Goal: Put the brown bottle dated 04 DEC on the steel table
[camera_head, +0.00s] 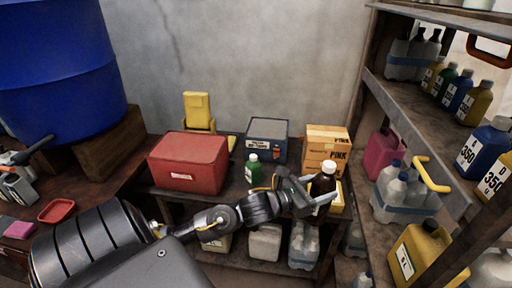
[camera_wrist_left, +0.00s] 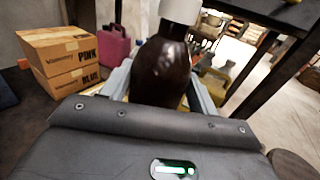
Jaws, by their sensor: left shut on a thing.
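A dark brown bottle (camera_head: 325,182) with a white cap is between the fingers of my left gripper (camera_head: 315,194), at the right end of the middle bench. My left gripper is shut on it, and the bottle stands roughly upright. Part of a pale label shows in the head view, but no date is readable. In the left wrist view the brown bottle (camera_wrist_left: 160,70) fills the space between the fingers, with its cap at the top edge. I cannot tell which surface is the steel table. My right gripper is not in view.
The middle bench holds a red box (camera_head: 188,162), a green bottle (camera_head: 252,168), a grey-blue box (camera_head: 267,138) and cardboard boxes (camera_head: 325,150). A shelf rack (camera_head: 405,90) with several bottles stands at right. A blue drum (camera_head: 60,60) stands at left.

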